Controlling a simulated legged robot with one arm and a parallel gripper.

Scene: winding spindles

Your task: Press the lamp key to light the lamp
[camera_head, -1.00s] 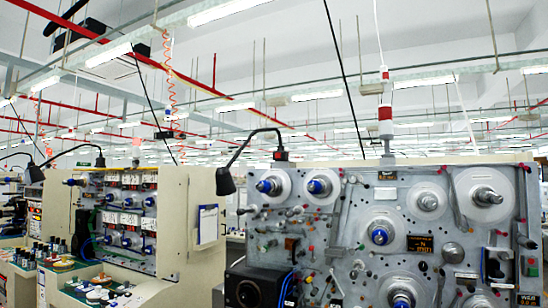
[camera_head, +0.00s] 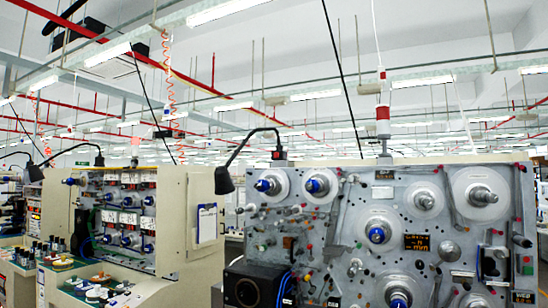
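A black gooseneck lamp (camera_head: 225,181) hangs its shade over the left end of the near winding machine (camera_head: 350,205). Its thin curved arm rises to a small dark block with a red patch (camera_head: 279,154) on the machine's top edge. I cannot tell whether this block is the lamp key. No glow shows at the shade, whose opening faces down. My gripper and arm are not in view.
The near machine's face carries several spindles with white discs, a dark display (camera_head: 417,242), knobs and a black box (camera_head: 252,287) at lower left. A second cream machine (camera_head: 140,215) stands at left with a cluttered worktop. Floor is not visible.

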